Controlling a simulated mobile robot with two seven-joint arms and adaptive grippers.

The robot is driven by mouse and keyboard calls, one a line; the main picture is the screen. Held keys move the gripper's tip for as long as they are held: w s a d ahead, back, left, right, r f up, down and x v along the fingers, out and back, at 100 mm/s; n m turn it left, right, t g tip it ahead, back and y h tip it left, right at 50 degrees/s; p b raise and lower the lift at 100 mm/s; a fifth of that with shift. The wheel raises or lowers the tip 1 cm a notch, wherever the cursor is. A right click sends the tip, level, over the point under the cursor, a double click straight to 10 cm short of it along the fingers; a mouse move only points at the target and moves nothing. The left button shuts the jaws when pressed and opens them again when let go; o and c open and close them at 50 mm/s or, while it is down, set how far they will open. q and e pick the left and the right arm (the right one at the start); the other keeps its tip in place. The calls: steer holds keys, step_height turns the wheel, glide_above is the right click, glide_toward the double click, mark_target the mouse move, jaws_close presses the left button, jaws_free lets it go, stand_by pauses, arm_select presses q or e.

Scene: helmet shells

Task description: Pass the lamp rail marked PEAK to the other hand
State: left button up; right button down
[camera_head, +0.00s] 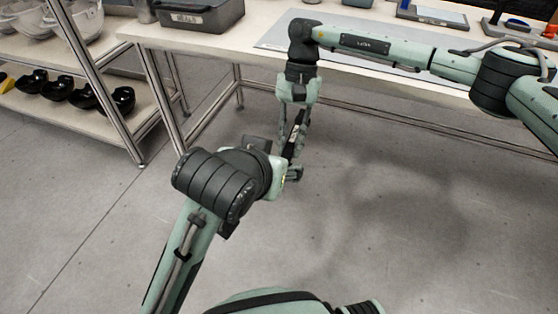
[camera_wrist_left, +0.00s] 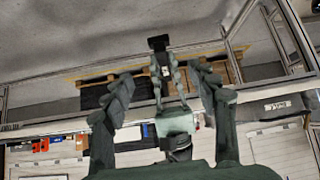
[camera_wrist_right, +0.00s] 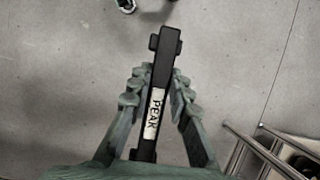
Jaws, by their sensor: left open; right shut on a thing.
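The lamp rail is a slim black bar with a white label reading PEAK (camera_wrist_right: 157,100). My right gripper (camera_wrist_right: 159,76) is shut on it, and the rail sticks out past the fingertips. In the head view the rail (camera_head: 292,148) hangs below my right gripper (camera_head: 294,128), in front of the bench. My left gripper (camera_wrist_left: 165,82) is open and empty in the left wrist view. The rail's black end (camera_wrist_left: 158,43) and my right gripper show beyond and between its fingers, apart from them. In the head view my left fingers are partly hidden by my own wrist.
A white workbench (camera_head: 270,50) with a grey mat stands behind my grippers. A grey labelled bin (camera_head: 200,15) sits at its left end. A metal rack at the left holds black helmet shells (camera_head: 83,96) and white ones (camera_head: 80,20). The floor below is clear.

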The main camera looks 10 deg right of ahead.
arm_select(q)
steer(key=x, duration=1)
steer(key=shift+f, duration=0.1)
steer(key=shift+c, duration=0.5)
steer(key=c, duration=1.2)
arm_select(e)
steer(key=c, duration=1.3)
jaws_free()
steer(key=shift+c, duration=0.2)
steer(key=shift+r, duration=0.1)
